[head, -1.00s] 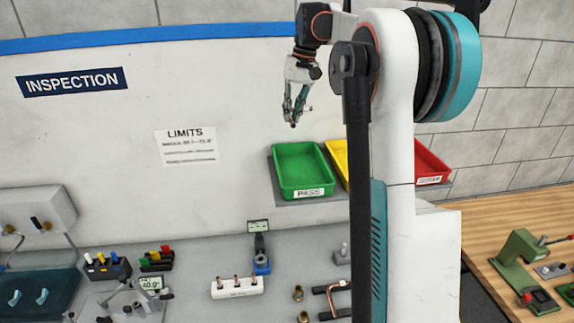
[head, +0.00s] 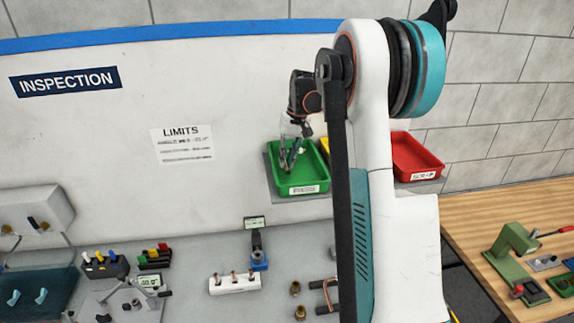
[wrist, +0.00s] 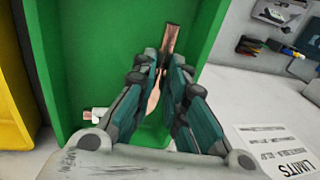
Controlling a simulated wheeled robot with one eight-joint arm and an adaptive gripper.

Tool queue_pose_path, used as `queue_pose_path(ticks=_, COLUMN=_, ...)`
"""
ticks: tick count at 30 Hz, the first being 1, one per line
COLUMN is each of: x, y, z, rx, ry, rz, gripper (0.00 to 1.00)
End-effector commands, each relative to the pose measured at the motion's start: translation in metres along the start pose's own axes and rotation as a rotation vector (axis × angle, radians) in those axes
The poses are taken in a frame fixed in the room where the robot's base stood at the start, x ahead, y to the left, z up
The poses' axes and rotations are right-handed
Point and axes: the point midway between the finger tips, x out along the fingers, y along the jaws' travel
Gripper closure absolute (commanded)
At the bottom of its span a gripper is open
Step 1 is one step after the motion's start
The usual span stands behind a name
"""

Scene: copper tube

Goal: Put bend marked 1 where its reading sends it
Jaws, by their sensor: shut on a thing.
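My gripper (wrist: 164,85) is shut on a copper bend (wrist: 171,38), whose end sticks out past the fingertips in the wrist view. No number on the bend is readable. In the head view my gripper (head: 289,160) is over the green tray (head: 319,183), labelled PASS, with its fingers reaching inside the rim. I cannot tell whether the bend touches the tray floor. In the wrist view the green tray (wrist: 90,60) fills the space around the fingers.
A yellow tray (head: 325,145) is mostly hidden by my arm, and a red tray (head: 415,157) stands to its right. A LIMITS sheet (head: 182,143) hangs on the wall panel. The bench below holds a white rack (head: 235,284) of copper pieces and a small gauge (head: 257,245).

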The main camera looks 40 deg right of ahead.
Motion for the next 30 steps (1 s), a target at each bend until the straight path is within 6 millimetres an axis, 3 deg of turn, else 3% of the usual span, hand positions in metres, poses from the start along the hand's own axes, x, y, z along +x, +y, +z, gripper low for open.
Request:
queue_pose_path(ticks=6, x=0.027, y=0.005, z=0.000, rx=0.000, ry=0.000, rz=0.000, gripper=1.00)
queue_pose_path(ticks=17, x=0.033, y=0.006, z=0.001, rx=0.000, ry=0.000, rz=0.000, gripper=1.00)
queue_pose_path(ticks=18, x=0.032, y=0.006, z=0.001, rx=0.000, ry=0.000, rz=0.000, gripper=0.80)
queue_pose_path(ticks=30, x=0.031, y=0.006, z=0.001, rx=0.000, ry=0.000, rz=0.000, gripper=0.79)
